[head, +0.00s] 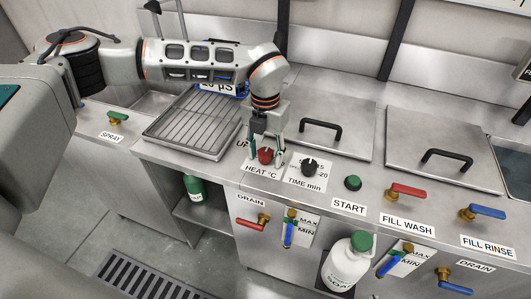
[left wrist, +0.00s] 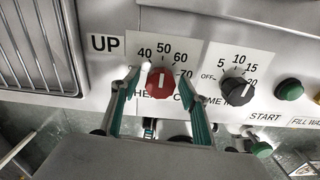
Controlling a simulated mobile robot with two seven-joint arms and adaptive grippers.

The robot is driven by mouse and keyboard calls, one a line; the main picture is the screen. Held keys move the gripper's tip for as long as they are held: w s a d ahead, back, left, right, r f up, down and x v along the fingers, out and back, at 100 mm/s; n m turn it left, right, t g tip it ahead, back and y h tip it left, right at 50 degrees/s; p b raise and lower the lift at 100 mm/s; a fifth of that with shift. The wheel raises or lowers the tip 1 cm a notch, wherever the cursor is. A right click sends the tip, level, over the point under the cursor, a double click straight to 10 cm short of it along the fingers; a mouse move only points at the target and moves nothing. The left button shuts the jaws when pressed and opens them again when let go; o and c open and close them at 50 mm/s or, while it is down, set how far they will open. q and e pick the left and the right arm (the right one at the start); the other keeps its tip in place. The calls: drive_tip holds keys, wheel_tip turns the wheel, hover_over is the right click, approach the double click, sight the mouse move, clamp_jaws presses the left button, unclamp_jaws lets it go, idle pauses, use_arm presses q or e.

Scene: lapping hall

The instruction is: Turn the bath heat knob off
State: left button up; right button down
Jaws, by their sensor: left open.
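The red bath heat knob (left wrist: 161,83) sits on a white dial plate marked 40, 50, 60 and 70 in the left wrist view. Its white pointer line points up, about toward 50. In the head view the red knob (head: 265,156) is above the HEAT °C label. My left gripper (head: 265,160) is open, pointing down at the knob. In the left wrist view its fingertips (left wrist: 160,80) are on either side of the knob; I cannot tell whether they touch it. Part of the dial's left side and lower lettering is hidden by the fingers. My right gripper is not in view.
A black time knob (head: 309,167) stands close on the right, then a green START button (head: 353,183). A wire rack tray (head: 190,125) lies to the left. Lids with black handles (head: 320,130) are behind. Red (head: 405,191) and blue (head: 486,211) valve handles are farther right.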

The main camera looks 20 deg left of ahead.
use_arm(q)
drive_tip(key=c, duration=1.1)
drive_tip(key=shift+r, duration=0.1)
